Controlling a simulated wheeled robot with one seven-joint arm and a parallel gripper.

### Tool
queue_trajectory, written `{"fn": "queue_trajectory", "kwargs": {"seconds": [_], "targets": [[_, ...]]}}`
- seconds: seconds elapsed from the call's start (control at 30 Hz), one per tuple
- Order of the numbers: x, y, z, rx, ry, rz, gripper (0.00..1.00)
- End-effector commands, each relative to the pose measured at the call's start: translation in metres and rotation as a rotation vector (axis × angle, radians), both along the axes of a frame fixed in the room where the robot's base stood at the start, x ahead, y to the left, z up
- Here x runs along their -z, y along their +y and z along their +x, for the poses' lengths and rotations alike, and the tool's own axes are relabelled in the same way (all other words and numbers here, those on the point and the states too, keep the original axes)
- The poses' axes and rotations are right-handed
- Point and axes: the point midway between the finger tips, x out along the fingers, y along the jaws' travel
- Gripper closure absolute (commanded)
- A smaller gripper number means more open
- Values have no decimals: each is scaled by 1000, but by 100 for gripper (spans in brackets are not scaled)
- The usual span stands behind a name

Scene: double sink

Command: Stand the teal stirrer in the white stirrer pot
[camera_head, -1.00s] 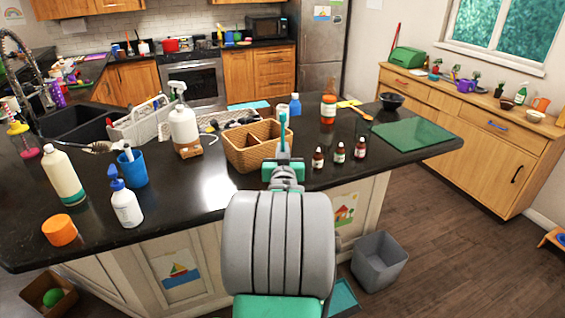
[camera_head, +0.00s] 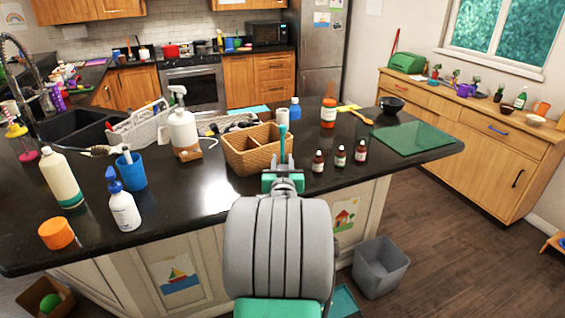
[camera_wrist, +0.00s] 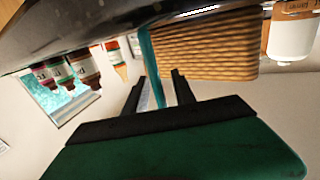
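The teal stirrer (camera_head: 283,146) stands upright in my gripper (camera_head: 283,181), in front of the wicker basket. In the wrist view the stirrer (camera_wrist: 150,62) runs between the two dark fingers of my gripper (camera_wrist: 158,84). It moves with the gripper, so I take it as held. A small white cylinder (camera_head: 283,115), which looks like the white stirrer pot, stands on the counter behind the stirrer's upper end. The stirrer hides part of it. I cannot make out the pot in the wrist view.
The wicker basket (camera_head: 249,153) stands just beyond my gripper at the counter's front. Several small brown bottles (camera_head: 340,157) stand to the right. A blue bottle (camera_head: 295,108) and an orange-white jar (camera_head: 328,113) are farther back. A white spray bottle (camera_head: 182,132) is left.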

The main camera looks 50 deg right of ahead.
Motion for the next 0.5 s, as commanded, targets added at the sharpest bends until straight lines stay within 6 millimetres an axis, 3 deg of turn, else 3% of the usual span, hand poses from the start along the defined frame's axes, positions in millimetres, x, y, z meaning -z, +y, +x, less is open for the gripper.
{"fn": "queue_trajectory", "kwargs": {"seconds": [0.17, 0.5], "targets": [[-2, 6, -5, 0, -1, -1, 69], [-2, 71, -54, 1, -2, -4, 69]]}}
